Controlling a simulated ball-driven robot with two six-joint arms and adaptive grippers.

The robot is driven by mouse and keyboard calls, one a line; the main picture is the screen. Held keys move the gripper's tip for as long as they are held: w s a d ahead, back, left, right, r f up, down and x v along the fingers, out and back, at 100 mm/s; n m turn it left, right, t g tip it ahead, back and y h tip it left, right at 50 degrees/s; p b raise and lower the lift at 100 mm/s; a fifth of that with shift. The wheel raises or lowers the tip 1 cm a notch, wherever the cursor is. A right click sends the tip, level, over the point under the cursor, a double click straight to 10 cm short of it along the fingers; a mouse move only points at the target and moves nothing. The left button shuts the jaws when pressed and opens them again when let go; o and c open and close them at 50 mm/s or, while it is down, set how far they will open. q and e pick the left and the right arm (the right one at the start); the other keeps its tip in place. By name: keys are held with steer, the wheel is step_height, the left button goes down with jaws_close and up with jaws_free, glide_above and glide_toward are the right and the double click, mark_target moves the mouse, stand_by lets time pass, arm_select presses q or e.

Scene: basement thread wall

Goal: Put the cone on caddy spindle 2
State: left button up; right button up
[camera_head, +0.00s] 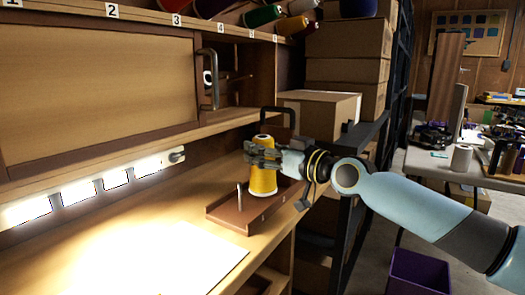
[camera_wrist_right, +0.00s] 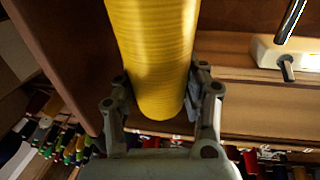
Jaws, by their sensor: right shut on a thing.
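The yellow thread cone (camera_head: 263,181) stands upright over the brown caddy (camera_head: 232,222) on the workbench. My right gripper (camera_head: 262,155) comes from the right and is shut on the upper part of the cone. In the right wrist view the cone (camera_wrist_right: 152,50) sits between the two fingers (camera_wrist_right: 160,92). The cone's lower end is close to the caddy base; I cannot tell whether it touches it or is around a spindle. A bare metal spindle (camera_head: 239,196) stands to the left of the cone. The caddy's number marks are too small to read. My left gripper is not in view.
A dark handle (camera_head: 278,109) rises behind the cone. A cabinet door with a metal handle (camera_head: 212,82) hangs above the bench. A cardboard box (camera_head: 318,112) stands behind my right arm. The lit bench top (camera_head: 150,255) at front left is clear.

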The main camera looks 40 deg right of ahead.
steer(key=shift+f, duration=0.15)
steer(key=shift+f, duration=0.15)
steer(key=o, duration=1.3)
steer(key=shift+o, duration=0.2)
step_height(320, 180, up, 10)
